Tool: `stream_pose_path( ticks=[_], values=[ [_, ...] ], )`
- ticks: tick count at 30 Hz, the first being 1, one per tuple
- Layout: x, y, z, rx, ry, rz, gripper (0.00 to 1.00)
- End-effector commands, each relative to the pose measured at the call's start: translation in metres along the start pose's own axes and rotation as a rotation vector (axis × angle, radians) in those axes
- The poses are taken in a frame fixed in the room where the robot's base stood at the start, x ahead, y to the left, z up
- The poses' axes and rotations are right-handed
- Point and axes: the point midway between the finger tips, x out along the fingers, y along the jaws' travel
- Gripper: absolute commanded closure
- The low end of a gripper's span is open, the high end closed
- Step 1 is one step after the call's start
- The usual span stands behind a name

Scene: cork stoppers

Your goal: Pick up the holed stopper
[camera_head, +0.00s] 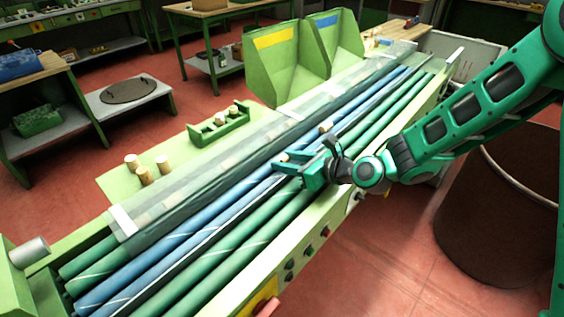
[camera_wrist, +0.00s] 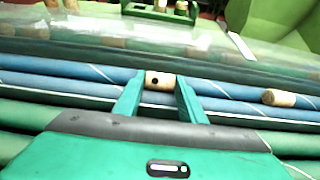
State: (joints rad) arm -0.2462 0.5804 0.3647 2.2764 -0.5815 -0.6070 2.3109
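The holed stopper (camera_wrist: 160,79) is a pale cork with a dark round hole in its end facing the wrist camera. It lies on the blue rollers, between the tips of my gripper (camera_wrist: 160,88) in the wrist view. The fingers are spread, one on each side of the cork, and I cannot tell whether they touch it. In the head view my gripper (camera_head: 285,163) is low over the rollers, and the cork (camera_head: 283,157) shows only small beside the fingers. Another cork (camera_wrist: 278,97) lies on the rollers to the right, also seen in the head view (camera_head: 326,126).
A clear sheet (camera_head: 190,178) covers the far rollers, with corks under it. Several corks stand on the green side table (camera_head: 118,184), some in a small green rack (camera_head: 222,129). Green bins (camera_head: 283,70) stand behind. A large brown drum (camera_head: 490,205) is at right.

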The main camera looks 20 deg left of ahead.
Motion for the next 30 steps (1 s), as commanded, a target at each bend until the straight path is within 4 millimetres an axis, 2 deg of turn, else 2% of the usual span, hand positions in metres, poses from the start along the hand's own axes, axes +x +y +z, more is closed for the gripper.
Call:
stream_pose_path(
  ticks=[2,17,22,26,30],
  values=[
    [0.0,0.0,0.0,0.0,0.0,0.0,0.84],
    [-0.002,0.001,0.005,-0.001,-0.001,0.001,0.84],
    [-0.007,0.001,0.019,-0.003,-0.003,0.001,0.84],
    [-0.015,0.0,0.039,-0.005,-0.004,-0.001,0.84],
    [-0.019,0.034,0.058,-0.007,-0.003,0.006,0.84]
  ],
)
